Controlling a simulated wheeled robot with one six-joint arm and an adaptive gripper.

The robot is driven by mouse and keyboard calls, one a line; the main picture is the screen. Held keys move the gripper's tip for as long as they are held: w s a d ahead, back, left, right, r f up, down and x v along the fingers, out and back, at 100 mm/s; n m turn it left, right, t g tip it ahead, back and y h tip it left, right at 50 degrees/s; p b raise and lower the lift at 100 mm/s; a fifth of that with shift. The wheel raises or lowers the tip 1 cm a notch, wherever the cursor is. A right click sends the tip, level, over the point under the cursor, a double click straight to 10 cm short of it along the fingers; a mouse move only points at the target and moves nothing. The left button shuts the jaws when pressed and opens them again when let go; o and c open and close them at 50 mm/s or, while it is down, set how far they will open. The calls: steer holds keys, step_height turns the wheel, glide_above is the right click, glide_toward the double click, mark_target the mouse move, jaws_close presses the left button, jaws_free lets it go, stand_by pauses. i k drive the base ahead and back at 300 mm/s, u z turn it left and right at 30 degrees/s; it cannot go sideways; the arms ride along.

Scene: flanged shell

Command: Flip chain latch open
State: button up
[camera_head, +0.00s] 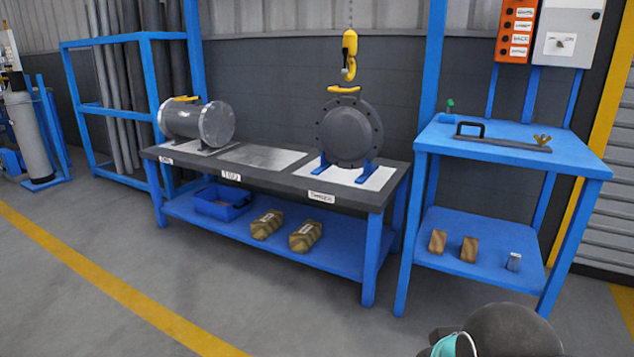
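A yellow chain hoist hook block (350,45) hangs on a thin chain (351,12) above the right part of the dark workbench. Its hook (349,70) hangs just above a yellow lifting handle (344,89) on top of the upright dark flanged shell (349,132). A small grey part, perhaps the latch, shows at the hook's mouth; it is too small to tell whether it is open or shut. I cannot tell whether hook and handle touch. Only a dark, rounded part of my arm with a teal band shows at the bottom right; my gripper is out of view.
A second, lying flanged cylinder (198,122) stands at the bench's left, with a bare plate (262,157) between. A blue bin (222,203) and wooden blocks (267,224) lie below. A blue side table (480,150) stands right. Floor before the bench is clear.

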mark_target(343, 71)
steer(key=i, duration=0.35)
steer(key=z, duration=0.5)
steer(key=k, duration=0.65)
steer(key=z, duration=1)
steer(key=i, duration=1.75)
steer(key=u, duration=1.1)
steer(key=i, duration=0.5)
steer(key=u, duration=0.45)
